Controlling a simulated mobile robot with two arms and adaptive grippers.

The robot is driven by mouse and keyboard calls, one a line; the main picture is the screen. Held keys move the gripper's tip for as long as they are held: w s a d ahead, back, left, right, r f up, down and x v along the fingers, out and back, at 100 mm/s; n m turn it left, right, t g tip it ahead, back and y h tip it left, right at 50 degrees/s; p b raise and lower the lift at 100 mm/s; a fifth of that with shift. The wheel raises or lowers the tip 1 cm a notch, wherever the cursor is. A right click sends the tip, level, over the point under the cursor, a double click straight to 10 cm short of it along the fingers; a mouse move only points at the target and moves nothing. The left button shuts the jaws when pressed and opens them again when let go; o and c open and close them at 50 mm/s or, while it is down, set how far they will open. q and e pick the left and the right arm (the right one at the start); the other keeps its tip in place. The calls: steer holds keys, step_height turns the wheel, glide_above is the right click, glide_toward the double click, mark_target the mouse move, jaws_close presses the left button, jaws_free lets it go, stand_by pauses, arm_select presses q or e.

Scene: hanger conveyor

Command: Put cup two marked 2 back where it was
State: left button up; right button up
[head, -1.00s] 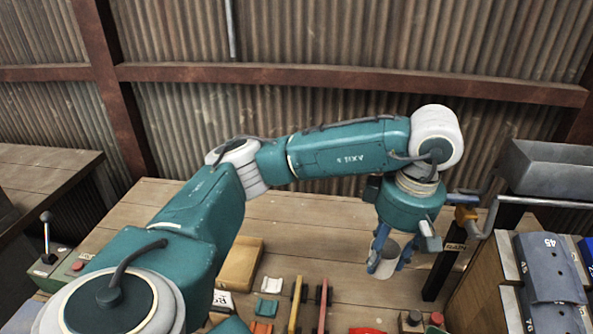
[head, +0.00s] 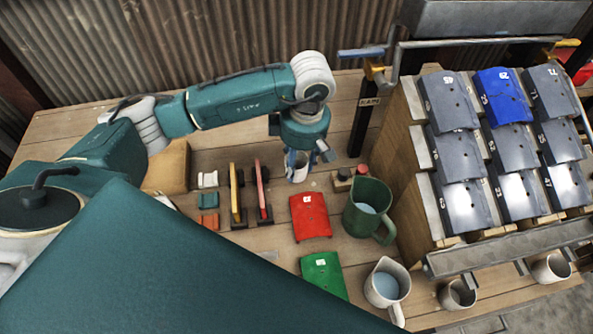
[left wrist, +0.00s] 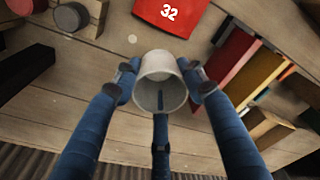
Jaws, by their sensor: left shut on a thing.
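My left gripper (head: 298,172) is shut on a small pale grey cup (head: 300,174), upright behind the red plate and right of the red and yellow bars. In the left wrist view, the blue fingers of the gripper (left wrist: 160,85) close around the cup (left wrist: 160,72), whose open mouth faces the camera. No number shows on it, and I cannot tell whether its base touches the table. Two other pale cups stand at the front right: one cup (head: 457,294) and another cup (head: 550,268). My right gripper is not in view.
A green jug (head: 367,207) and a white jug (head: 386,283) stand right of the red plate (head: 310,216) and green plate (head: 323,273). A rack of numbered plates (head: 452,101) fills the right. Bare table (head: 227,130) lies behind the bars.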

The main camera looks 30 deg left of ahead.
mark_target(297, 174)
arm_select(q)
step_height(297, 174, down, 4)
steer(key=shift+f+p, duration=0.25)
steer(key=shift+p, duration=0.1)
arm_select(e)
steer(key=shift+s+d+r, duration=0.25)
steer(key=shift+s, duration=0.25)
arm_select(q)
steer(key=shift+f+b, duration=0.25)
steer(key=shift+b, duration=0.05)
steer(key=o, duration=0.9)
steer(key=shift+r, duration=0.1)
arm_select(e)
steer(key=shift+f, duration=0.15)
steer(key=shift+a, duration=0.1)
